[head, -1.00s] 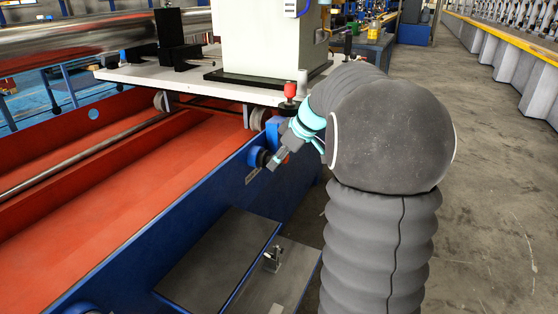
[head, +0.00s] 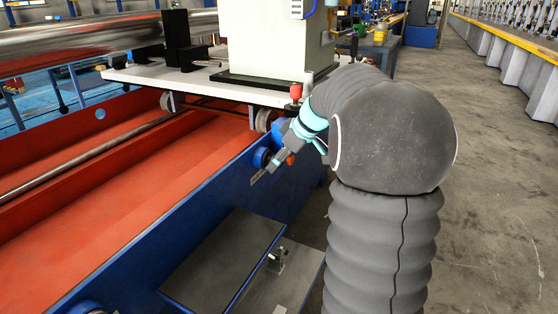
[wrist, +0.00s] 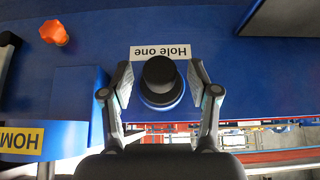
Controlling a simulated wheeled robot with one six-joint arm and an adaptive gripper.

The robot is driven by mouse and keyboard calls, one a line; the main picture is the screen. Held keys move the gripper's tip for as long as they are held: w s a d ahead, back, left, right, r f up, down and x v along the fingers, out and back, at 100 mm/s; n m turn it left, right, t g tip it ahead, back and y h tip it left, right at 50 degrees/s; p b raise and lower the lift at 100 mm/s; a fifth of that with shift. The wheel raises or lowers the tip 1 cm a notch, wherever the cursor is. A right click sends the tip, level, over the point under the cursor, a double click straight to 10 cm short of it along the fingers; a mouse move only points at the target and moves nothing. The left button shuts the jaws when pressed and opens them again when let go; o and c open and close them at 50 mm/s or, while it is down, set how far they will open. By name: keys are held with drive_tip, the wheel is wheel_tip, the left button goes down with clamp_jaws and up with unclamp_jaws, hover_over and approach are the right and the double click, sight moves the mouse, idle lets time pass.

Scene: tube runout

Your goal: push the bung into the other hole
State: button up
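The bung (wrist: 159,70) is a dark round plug, seen end-on in the wrist view. It sits in a blue ring (wrist: 161,101) on the blue wall, beside an upside-down "Hole one" label (wrist: 176,51). My gripper (wrist: 162,82) is open, with one finger on each side of the bung and a gap visible on both sides. In the head view my gripper (head: 273,167) is at the blue ring (head: 261,158) on the side of the blue beam, where the bung is hard to make out. How deep the bung sits cannot be told.
An orange knob (wrist: 54,33) and a blue box (wrist: 75,105) with a yellow "HOME" label (wrist: 21,140) are left in the wrist view. In the head view, another blue ring (head: 88,307) is at the lower left. A dark-topped box (head: 222,262) stands below the beam.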

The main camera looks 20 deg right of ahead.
drive_tip(key=shift+r, duration=0.1)
drive_tip(key=v, duration=1.2)
drive_tip(key=s+a+f+m+g+h, duration=0.1)
drive_tip(key=s+f+m+h, duration=0.1)
drive_tip(key=s+f+m, duration=0.55)
drive_tip(key=s+a+f+t+h+p, duration=0.1)
drive_tip(key=s+a+h+p, duration=0.1)
drive_tip(key=s+a, duration=1.5)
drive_tip(key=shift+s+a+f+p, duration=0.2)
drive_tip(key=shift+s+a+p, duration=0.15)
drive_tip(key=shift+a, duration=0.2)
